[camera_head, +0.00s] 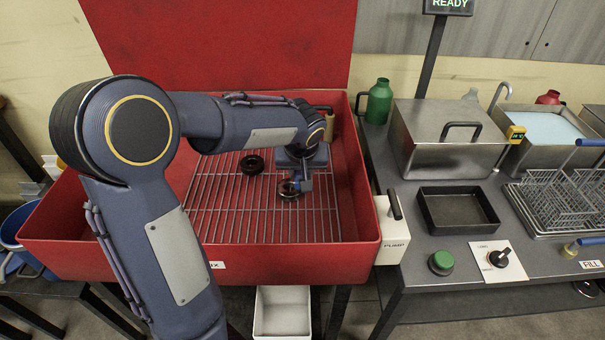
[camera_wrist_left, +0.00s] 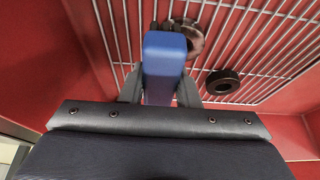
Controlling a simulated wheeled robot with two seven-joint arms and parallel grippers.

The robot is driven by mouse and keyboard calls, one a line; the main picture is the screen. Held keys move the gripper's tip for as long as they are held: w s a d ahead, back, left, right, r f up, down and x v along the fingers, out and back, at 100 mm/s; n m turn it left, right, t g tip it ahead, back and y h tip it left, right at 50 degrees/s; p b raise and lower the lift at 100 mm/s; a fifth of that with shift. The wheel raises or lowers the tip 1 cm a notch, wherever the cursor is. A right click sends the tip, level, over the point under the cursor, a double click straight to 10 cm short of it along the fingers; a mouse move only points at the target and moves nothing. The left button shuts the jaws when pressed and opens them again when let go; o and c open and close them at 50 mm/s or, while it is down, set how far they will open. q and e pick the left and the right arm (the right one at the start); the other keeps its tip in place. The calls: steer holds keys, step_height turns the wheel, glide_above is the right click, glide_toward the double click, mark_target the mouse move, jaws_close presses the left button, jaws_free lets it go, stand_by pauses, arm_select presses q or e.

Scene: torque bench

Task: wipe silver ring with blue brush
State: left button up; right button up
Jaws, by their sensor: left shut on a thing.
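My left gripper (camera_head: 300,178) is shut on the blue brush (camera_wrist_left: 163,66), low over the wire rack inside the red basin. In the head view the brush is mostly hidden by the gripper. A grey-brown, soiled-looking ring (camera_wrist_left: 188,38) lies on the rack at the brush's far end, partly covered by it; it also shows in the head view (camera_head: 288,190). I cannot tell whether the bristles touch it. A second, black ring (camera_wrist_left: 222,83) lies apart on the rack, to the left in the head view (camera_head: 252,165). My right gripper is out of view.
The red basin's front wall (camera_head: 300,262) and raised lid (camera_head: 225,40) bound the rack (camera_head: 225,222). A tan-and-dark object (camera_head: 328,122) stands at the basin's back right. The bench right holds a black tray (camera_head: 458,226), a steel box (camera_head: 440,155) and wire baskets (camera_head: 565,190).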

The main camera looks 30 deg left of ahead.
arm_select(q)
steer(key=shift+r+p, duration=0.8)
steer(key=shift+r, duration=0.65)
